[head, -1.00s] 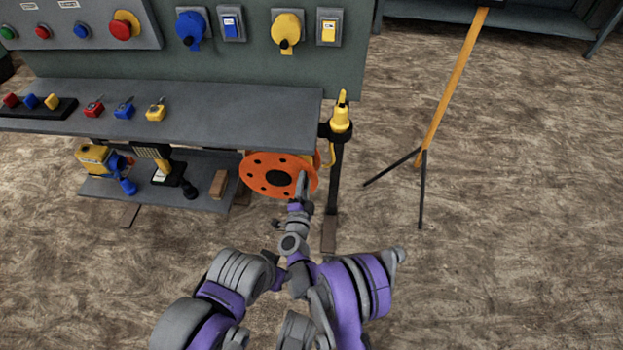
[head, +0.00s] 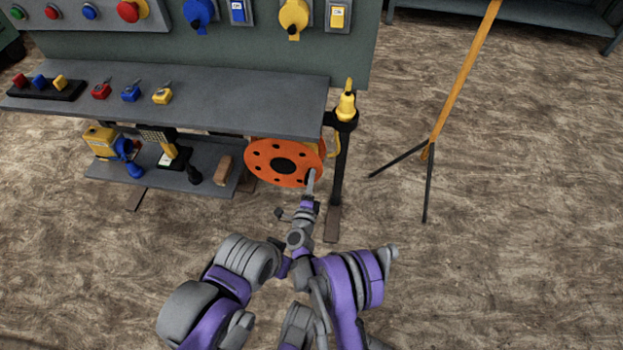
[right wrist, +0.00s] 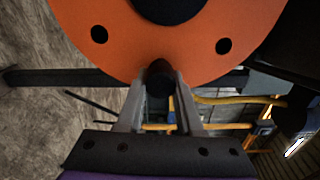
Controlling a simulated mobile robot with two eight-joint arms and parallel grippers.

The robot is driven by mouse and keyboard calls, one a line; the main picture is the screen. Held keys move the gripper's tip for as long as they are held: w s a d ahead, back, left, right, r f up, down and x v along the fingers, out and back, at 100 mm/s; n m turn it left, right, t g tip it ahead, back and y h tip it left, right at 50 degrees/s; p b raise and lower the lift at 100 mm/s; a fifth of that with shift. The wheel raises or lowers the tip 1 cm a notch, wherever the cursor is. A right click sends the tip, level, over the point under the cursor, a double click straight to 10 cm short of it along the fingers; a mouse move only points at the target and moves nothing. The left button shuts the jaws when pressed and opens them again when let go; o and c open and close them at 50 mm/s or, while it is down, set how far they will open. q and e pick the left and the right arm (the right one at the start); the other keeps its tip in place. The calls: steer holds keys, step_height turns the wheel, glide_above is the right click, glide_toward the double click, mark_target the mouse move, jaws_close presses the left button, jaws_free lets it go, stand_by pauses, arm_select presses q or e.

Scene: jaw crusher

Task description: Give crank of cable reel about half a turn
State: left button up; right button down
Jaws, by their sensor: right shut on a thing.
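The cable reel (head: 262,164) is an orange disc with dark holes and a black hub, below the right end of the bench. In the right wrist view its orange face (right wrist: 125,58) fills the top. The crank's dark handle (right wrist: 160,76) stands near the disc's lower rim in that view. My right gripper (head: 310,178) is at the reel's lower right edge in the head view. In the right wrist view its two fingers (right wrist: 160,92) are shut on the dark handle, one on each side.
The grey bench top (head: 220,108) overhangs the reel. A black post (head: 338,180) with a yellow tool (head: 347,105) stands just right of the reel. A lower shelf (head: 205,186) with tools is to the left. An orange tripod (head: 452,100) stands farther right on open floor.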

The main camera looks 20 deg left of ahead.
stand_by(0.3)
steer(key=c, duration=0.6)
jaws_free()
steer(key=shift+o, duration=0.2)
steer(key=shift+s, duration=0.1)
steer(key=p+v, duration=0.2)
steer(key=v, duration=0.8)
steer(key=shift+s, duration=0.3)
steer(key=shift+d+r, duration=0.1)
steer(key=shift+r, duration=0.05)
